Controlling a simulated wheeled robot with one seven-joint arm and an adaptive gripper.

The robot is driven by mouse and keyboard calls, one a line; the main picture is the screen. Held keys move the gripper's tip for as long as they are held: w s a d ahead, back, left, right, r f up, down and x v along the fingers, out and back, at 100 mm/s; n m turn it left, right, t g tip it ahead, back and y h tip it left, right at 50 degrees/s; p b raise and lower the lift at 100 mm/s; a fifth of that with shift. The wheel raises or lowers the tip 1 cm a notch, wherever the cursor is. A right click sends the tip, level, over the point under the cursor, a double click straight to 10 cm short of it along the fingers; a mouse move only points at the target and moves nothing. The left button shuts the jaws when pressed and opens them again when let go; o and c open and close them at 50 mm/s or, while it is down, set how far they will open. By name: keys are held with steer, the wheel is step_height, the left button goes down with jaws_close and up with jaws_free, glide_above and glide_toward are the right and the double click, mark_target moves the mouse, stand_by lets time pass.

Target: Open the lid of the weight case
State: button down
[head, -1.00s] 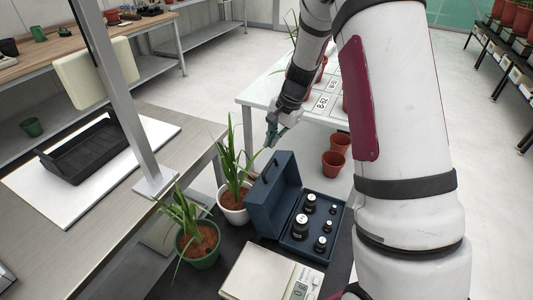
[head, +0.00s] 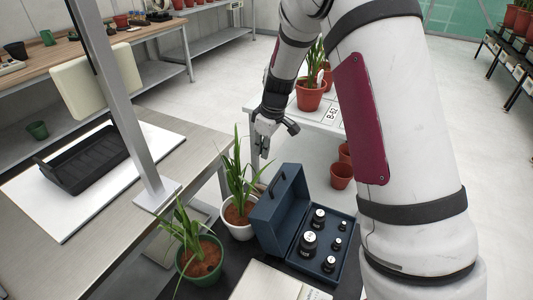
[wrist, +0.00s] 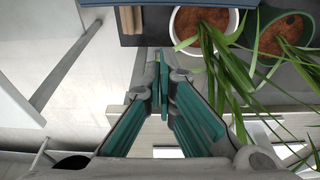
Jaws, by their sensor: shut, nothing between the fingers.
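The dark blue weight case (head: 347,262) stands open on the dark bench surface in the head view. Its lid (head: 282,212) stands upright on the left side, with a handle on its outer face. Several black weights (head: 309,243) with white tops stand inside the base. My gripper (head: 264,153) is beyond and above the lid, a little to its left, apart from it. In the wrist view my gripper's green fingers (wrist: 164,70) are together, with nothing held. A strip of the case (wrist: 100,3) shows at the top edge there.
A plant in a white pot (head: 238,229) stands close left of the lid. A plant in a green pot (head: 200,268) is nearer. A pale scale (head: 270,284) lies in front of the case. A metal post (head: 130,110) rises at left.

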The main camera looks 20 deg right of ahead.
glide_above(270, 184)
steer(key=w+a, duration=0.3)
step_height(270, 184, down, 8)
steer(key=shift+s+d+r, duration=0.15)
steer(key=shift+s+d, duration=0.55)
steer(key=shift+d, duration=0.05)
steer(key=shift+s+d+r, duration=0.15)
steer(key=shift+s+d, duration=0.55)
steer(key=shift+s+d+r, duration=0.4)
steer(key=shift+s+d, duration=0.25)
steer(key=shift+s+d+r, duration=0.35)
steer(key=shift+s+d, duration=0.3)
steer(key=shift+s+d+r, duration=0.4)
steer(key=shift+s+d, duration=0.25)
